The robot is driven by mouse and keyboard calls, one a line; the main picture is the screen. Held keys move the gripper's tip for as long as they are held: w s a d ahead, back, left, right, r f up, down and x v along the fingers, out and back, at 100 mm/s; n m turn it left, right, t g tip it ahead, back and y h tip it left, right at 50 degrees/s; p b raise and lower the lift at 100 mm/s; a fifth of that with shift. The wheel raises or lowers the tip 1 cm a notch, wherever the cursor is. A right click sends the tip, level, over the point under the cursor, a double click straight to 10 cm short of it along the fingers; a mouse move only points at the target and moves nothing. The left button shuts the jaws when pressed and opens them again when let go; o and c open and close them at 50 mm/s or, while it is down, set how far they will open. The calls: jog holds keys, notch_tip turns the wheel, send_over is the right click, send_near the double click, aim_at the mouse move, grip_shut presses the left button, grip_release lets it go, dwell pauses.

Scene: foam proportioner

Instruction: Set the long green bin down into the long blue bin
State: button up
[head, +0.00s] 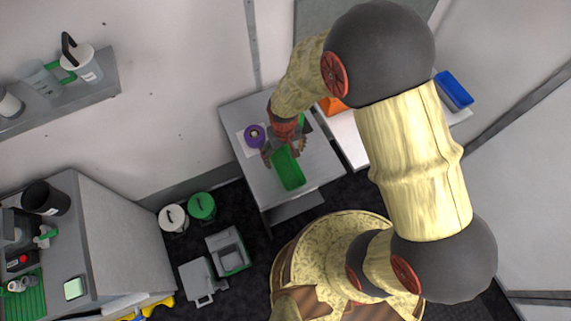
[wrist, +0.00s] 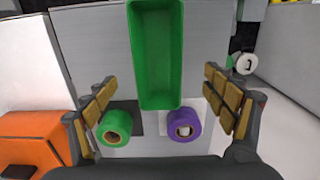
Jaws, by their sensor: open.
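The long green bin (head: 289,172) is empty and stands on a grey table, its long side running away from my gripper in the wrist view (wrist: 155,50). My gripper (head: 285,151) is open and empty over one end of this bin. In the wrist view its padded fingers (wrist: 158,88) stand to the left and right of the bin's near end, apart from its walls. The long blue bin (head: 454,89) stands on a white surface at the right of the head view, partly beyond my arm. The wrist view does not show it.
A purple roll (wrist: 183,126) and a green roll (wrist: 115,126) lie close to the green bin's near end. My arm hides part of the white surface (head: 350,138). Lidded buckets (head: 202,206) stand on the floor.

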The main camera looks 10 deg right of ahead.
send_over(285, 170)
notch_tip(285, 170, down, 7)
jog(key=shift+d, duration=0.1)
dwell(0.3)
jog(key=shift+c, duration=0.6)
jog(key=c, duration=1.7)
jog(key=shift+r, duration=0.15)
